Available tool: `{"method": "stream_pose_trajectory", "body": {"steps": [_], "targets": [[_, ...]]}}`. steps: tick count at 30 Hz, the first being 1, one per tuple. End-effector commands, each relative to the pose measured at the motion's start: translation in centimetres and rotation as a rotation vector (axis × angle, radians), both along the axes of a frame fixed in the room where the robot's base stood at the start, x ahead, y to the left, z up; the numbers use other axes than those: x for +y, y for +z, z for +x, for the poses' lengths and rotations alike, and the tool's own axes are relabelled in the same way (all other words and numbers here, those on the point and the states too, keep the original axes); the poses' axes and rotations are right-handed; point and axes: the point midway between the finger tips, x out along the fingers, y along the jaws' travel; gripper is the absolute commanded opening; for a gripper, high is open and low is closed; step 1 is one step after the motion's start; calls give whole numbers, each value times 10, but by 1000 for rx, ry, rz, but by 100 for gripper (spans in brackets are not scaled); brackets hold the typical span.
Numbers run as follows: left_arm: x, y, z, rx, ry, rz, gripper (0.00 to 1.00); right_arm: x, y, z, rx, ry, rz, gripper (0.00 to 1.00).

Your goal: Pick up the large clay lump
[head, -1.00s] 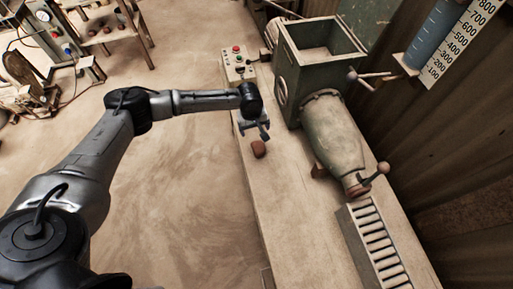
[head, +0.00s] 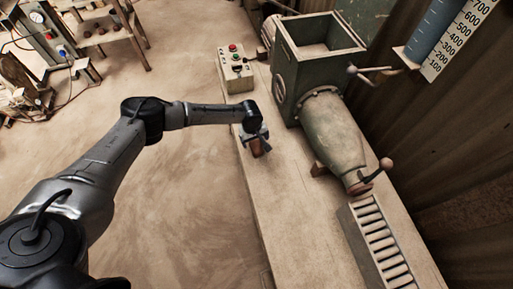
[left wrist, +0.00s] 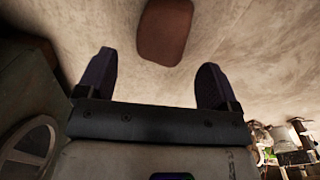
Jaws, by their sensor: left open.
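The large clay lump (head: 257,148) is reddish brown and lies on the bench near its left edge. My left gripper (head: 254,140) is right at the lump in the head view, and its fingers partly cover it. In the left wrist view the lump (left wrist: 165,30) shows just past the fingertips, roughly between their lines. The two dark fingers of my left gripper (left wrist: 153,68) are spread apart with nothing between them. My right gripper is not in view.
A green pug mill (head: 334,130) stands on the bench to the right of the lump. A control box (head: 235,70) with buttons sits behind. A roller track (head: 378,245) lies at front right. The bench top (head: 290,215) in front of the lump is clear.

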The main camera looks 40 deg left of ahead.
Motion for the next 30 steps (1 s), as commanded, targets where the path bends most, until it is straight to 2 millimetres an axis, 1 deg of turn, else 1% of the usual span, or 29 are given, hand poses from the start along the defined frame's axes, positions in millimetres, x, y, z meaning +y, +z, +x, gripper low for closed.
{"method": "stream_pose_trajectory", "body": {"steps": [1,3,6,9,19,30], "targets": [[-1,-10,0,0,-1,1,86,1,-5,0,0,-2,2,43],[-1,-20,0,2,0,1,86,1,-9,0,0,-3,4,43],[-2,-31,1,1,1,0,86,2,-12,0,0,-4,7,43],[-2,-38,2,0,1,0,86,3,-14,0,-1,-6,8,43],[-2,-41,3,-1,1,-1,86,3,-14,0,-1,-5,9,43],[-2,-41,2,0,1,0,50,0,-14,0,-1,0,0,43]]}}
